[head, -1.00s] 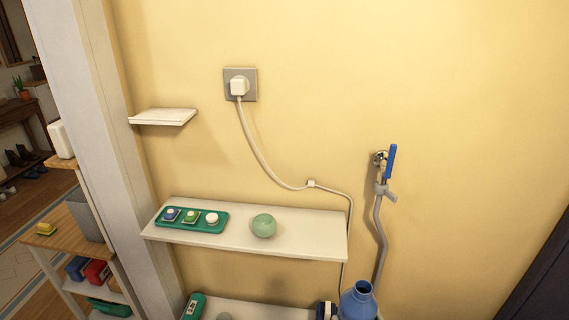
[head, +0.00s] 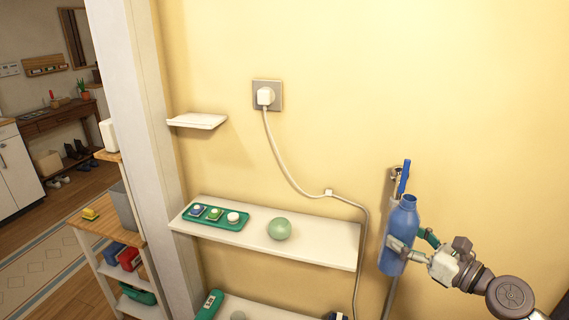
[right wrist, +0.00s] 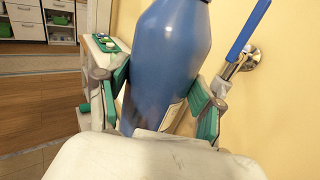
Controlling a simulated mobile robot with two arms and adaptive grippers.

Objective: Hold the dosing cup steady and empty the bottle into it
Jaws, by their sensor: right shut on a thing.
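A blue bottle (head: 397,235) is upright, in front of the wall at the right of the head view. My right gripper (head: 410,250) is shut on its body from the right. In the right wrist view the bottle (right wrist: 163,65) stands between the green-padded fingers of the gripper (right wrist: 160,105), and its top is cut off. A pale green round thing (head: 279,229), perhaps the dosing cup, rests on the upper white shelf; I cannot see an opening in it. My left gripper is not in view.
A green tray (head: 232,224) with several small pods is on the shelf (head: 310,248), left of the round thing. A blue-handled tap (head: 404,178) is behind the bottle. A cable (head: 283,160) runs down the wall from a plug. A lower shelf (head: 262,311) is partly cut off.

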